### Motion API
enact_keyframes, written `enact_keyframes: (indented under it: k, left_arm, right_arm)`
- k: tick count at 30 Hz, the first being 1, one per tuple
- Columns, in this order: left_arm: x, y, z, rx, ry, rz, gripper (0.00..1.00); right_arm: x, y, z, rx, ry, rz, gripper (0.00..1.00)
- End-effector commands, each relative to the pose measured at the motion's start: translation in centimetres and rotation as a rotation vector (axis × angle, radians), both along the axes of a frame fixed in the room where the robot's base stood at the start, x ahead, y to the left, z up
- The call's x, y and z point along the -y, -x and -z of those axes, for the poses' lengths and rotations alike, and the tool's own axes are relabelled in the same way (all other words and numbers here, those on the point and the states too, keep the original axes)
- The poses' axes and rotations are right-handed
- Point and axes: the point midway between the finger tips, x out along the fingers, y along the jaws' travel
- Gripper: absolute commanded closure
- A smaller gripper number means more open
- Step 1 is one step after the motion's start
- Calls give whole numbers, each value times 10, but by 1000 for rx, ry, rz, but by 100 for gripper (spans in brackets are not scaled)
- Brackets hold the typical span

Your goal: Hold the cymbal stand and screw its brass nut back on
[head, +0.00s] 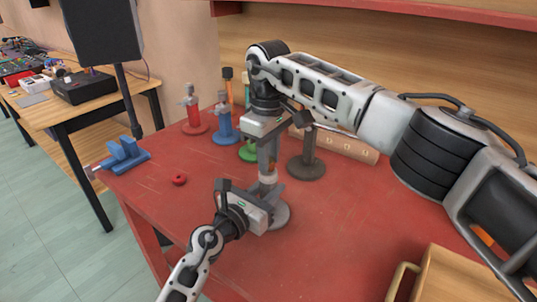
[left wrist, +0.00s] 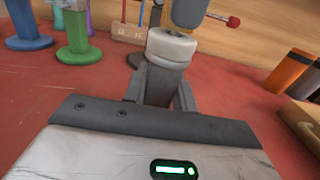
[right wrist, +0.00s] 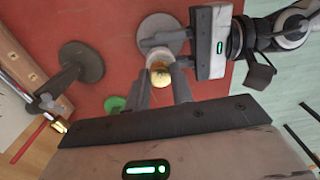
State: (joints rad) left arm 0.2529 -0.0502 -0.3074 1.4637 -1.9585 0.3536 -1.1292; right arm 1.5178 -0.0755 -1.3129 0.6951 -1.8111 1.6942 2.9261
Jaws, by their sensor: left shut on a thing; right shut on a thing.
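The cymbal stand has a grey round base (head: 280,215) on the red table, and its post stands upright. My left gripper (head: 268,196) is shut on the post below a pale collar (head: 268,180). In the left wrist view the collar (left wrist: 170,46) sits just above the left fingers (left wrist: 158,88). My right gripper (head: 269,165) points down from above and is shut on the brass nut (right wrist: 160,79), at the top of the post. Its fingers (right wrist: 160,88) hide part of the nut. I cannot tell whether the threads are engaged.
Red (head: 194,122), blue (head: 226,130) and dark (head: 306,166) stands are behind, with a green one (head: 248,152) partly hidden. A red ring (head: 179,180) and a blue clamp-like tool (head: 123,156) lie left. A wooden box (head: 450,275) is front right.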

Motion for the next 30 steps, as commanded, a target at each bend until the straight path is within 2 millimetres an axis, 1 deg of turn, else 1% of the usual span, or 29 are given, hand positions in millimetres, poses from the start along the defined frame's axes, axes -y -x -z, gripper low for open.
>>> enact_keyframes:
  k: [1, 2, 3, 10, 13, 17, 21, 24, 30]
  left_arm:
    - [-1, 0, 1, -2, -1, -1, 100]
    - [-1, 0, 1, -2, -1, -1, 100]
    - [-1, 0, 1, -2, -1, -1, 100]
    - [0, 0, 1, -2, -1, -1, 100]
    - [0, 0, 1, -2, -1, -1, 100]
    - [0, 0, 1, -2, -1, -1, 100]
    - [0, 0, 1, -2, -1, -1, 100]
    - [0, 0, 1, -2, -1, -1, 100]
    - [0, 0, 1, -2, -1, 0, 100]
  right_arm:
    - [0, 0, -1, 1, 1, 0, 69]
    - [0, 0, -1, 1, 1, 0, 60]
    - [0, 0, -1, 1, 1, -1, 55]
    - [0, 0, 0, 1, 1, -2, 55]
    - [0, 0, -4, 1, 1, -2, 55]
    - [0, 0, -17, 4, 0, -3, 55]
    - [0, -1, -36, 3, 1, -2, 55]
    - [0, 0, -45, 1, 0, -3, 55]
    - [0, 0, -46, 0, 0, -3, 55]
